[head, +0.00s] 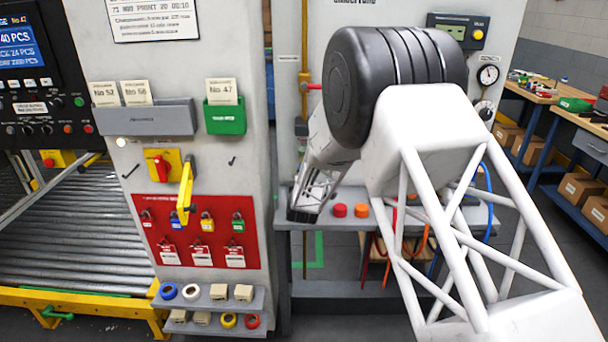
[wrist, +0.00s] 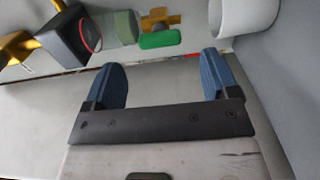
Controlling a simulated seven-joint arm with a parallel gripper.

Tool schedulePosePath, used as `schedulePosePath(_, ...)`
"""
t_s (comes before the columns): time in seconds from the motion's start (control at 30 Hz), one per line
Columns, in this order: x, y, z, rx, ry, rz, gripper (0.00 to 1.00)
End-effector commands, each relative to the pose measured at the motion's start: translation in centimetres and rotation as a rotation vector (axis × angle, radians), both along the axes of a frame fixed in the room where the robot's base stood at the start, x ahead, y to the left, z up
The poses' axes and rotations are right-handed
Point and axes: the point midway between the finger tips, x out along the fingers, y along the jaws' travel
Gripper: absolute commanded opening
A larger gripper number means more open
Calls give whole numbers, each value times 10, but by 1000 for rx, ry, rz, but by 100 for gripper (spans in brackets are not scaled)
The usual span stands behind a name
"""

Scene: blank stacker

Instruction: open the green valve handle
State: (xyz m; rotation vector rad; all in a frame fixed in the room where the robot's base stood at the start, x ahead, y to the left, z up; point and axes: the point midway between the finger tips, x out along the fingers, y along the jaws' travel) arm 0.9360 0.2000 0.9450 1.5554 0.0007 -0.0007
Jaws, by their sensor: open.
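The green valve handle (wrist: 160,39) shows in the wrist view at the upper middle. It is a rounded green lever beside a brass-coloured fitting (wrist: 160,19) and a clear bowl with green in it (wrist: 118,28). My gripper (wrist: 164,76) is open, with its two blue fingers spread and nothing between them. The handle lies beyond the fingertips, between their lines, and looks apart from both. In the head view I cannot make out this handle, and my arm covers much of the panel there. The fingers do not show clearly in that view.
A black block (wrist: 69,36) stands left of the bowl, and a white rounded body (wrist: 243,14) is close above the right finger. In the head view, a yellow lever (head: 185,187) and padlocks are on the left cabinet. Red and orange buttons (head: 340,210) sit on the ledge.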

Motion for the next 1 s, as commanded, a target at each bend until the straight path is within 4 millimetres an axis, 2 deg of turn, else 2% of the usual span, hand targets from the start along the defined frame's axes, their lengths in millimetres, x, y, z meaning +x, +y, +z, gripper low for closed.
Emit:
schedulePosePath(0.1, -11, 0, 1, 0, -1, 0, 81)
schedulePosePath(0.3, -22, 0, 0, 0, 0, 0, 81)
schedulePosePath(0.73, -23, 0, 1, 1, 0, 0, 81)
schedulePosePath(0.87, -25, -2, 7, 18, 10, 3, 81)
schedulePosePath(1.0, -31, -9, 21, 66, 47, 11, 81)
